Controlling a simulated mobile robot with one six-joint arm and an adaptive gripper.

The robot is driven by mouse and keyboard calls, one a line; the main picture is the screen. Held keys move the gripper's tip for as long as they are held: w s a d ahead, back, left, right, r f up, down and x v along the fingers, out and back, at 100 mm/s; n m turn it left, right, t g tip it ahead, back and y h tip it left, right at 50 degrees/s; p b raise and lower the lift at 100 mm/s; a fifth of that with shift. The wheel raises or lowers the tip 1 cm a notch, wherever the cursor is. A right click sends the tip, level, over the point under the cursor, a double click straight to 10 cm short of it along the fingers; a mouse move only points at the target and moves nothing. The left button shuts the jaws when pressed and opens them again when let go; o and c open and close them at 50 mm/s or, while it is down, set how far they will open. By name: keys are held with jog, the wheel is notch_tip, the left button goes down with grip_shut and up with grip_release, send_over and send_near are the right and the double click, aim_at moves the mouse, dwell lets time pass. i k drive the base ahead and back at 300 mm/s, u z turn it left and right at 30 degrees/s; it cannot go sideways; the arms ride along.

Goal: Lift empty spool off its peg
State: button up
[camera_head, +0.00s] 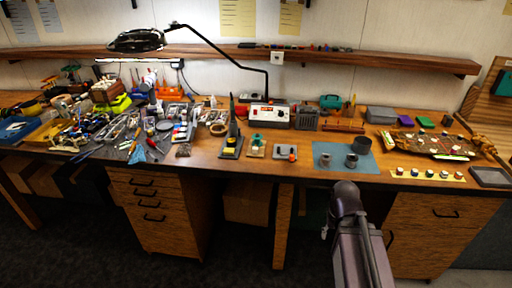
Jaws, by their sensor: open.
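I cannot make out for certain which thing is the empty spool or its peg. A small green and white piece (257,142) stands on a pale base (256,154) at the middle of the bench; it may be a spool on a holder, but it is too small to tell. Grey round pieces (325,160) stand on a blue mat (333,151) to the right. My dark arm (358,245) rises from below, in front of the bench. No gripper fingers can be made out at its end.
The wooden bench (287,171) is crowded with tools on the left. A soldering stand (231,149), a white instrument box (270,115) and a lamp arm (225,49) are near the middle. A strip of small pots (428,174) lies right of the mat. A shelf (350,60) runs above.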

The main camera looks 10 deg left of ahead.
aim_at(257, 141)
jog(key=k, duration=0.4)
jog(key=u, duration=0.25)
jog(key=i, duration=1.25)
jog(key=z, duration=0.2)
